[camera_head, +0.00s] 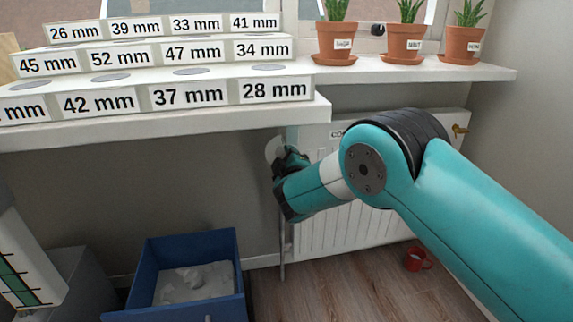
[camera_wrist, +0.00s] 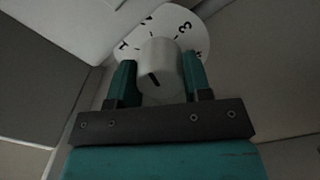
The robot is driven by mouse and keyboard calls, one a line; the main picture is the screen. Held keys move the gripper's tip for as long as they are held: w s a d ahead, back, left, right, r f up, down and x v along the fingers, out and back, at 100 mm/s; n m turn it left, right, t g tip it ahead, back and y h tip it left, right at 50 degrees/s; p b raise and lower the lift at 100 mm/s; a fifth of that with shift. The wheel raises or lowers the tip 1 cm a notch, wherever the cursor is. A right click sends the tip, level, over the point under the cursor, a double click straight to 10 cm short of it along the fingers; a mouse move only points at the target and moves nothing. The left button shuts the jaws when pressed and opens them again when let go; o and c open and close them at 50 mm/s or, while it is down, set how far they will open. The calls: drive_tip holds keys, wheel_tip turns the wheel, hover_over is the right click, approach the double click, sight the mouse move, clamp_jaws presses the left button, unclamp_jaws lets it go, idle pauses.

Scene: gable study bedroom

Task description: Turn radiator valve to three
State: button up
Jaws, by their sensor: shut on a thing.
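The radiator valve knob (camera_wrist: 158,78) is a pale grey cylinder with a dark pointer line on its face. A white round dial (camera_wrist: 133,33) with black numerals lies behind it in the wrist view; a 3 shows at the upper right and a 1 at the left. My gripper (camera_wrist: 160,80) has a teal finger on each side of the knob and is shut on it. In the head view my gripper (camera_head: 285,180) is at the left end of the white radiator (camera_head: 340,225), where the pale dial (camera_head: 273,148) partly shows. My gripper hides the knob there.
A white shelf (camera_head: 318,112) with labelled blocks overhangs at the upper left. Potted plants (camera_head: 405,42) stand on the windowsill. A blue drawer or bin (camera_head: 150,265) is below left, and a red mug (camera_head: 416,259) is on the floor by the radiator.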

drive_tip(key=m+b, duration=0.1)
drive_tip(key=m, duration=0.1)
drive_tip(key=m+b, duration=0.2)
drive_tip(key=m, duration=0.1)
drive_tip(key=shift+f+m+b, duration=0.3)
drive_tip(key=shift+f, duration=0.05)
drive_tip(key=m+b, duration=0.3)
drive_tip(key=m, duration=0.2)
drive_tip(key=shift+r+m+h+b, duration=0.1)
drive_tip(key=shift+m+h+b, duration=0.2)
drive_tip(key=shift+b, duration=0.05)
drive_tip(key=shift+r, duration=0.1)
drive_tip(key=o, duration=0.9)
drive_tip(key=shift+o, duration=0.2)
drive_tip(key=shift+s+r, duration=0.1)
drive_tip(key=shift+s, duration=0.05)
drive_tip(key=v, duration=1.7)
